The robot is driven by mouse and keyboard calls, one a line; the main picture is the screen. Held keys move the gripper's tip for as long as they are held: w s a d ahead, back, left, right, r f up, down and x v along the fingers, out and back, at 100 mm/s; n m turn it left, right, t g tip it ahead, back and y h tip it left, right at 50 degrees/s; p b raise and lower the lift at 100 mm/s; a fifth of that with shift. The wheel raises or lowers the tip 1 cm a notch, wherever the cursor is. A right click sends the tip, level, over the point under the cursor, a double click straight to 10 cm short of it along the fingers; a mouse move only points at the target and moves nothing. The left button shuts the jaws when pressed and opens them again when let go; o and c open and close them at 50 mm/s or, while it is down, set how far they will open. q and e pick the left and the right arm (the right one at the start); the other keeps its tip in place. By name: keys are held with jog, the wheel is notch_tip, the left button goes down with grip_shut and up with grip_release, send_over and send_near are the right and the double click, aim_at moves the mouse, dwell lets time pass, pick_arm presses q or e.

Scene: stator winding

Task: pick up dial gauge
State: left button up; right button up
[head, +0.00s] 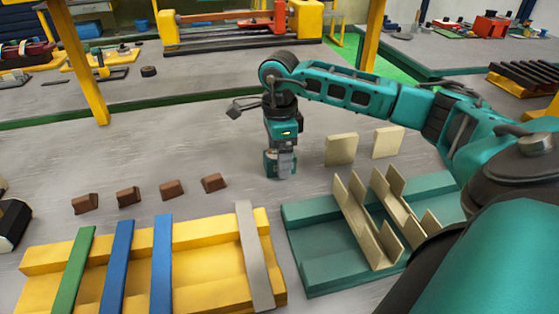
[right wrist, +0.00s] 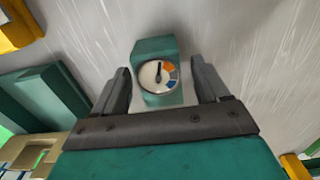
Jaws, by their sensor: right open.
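The dial gauge (right wrist: 157,76) is a small teal block with a round white face, a dark needle and orange and blue marks. In the right wrist view it stands between the two dark fingers of my right gripper (right wrist: 162,88), with a gap on each side. The gripper is open. In the head view my right gripper (head: 284,163) points down at the grey table, and the teal gauge (head: 268,164) shows partly behind its fingers. My left gripper is not clearly seen.
A teal tray (head: 312,258) with beige channel pieces lies right of the gauge. A yellow tray (head: 45,262) with green, blue and grey strips lies front left. Several brown blocks (head: 171,189) and two beige plates (head: 341,149) stand nearby. The table around the gauge is clear.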

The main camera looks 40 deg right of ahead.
jog(key=shift+f, duration=0.5)
jog(key=c, duration=1)
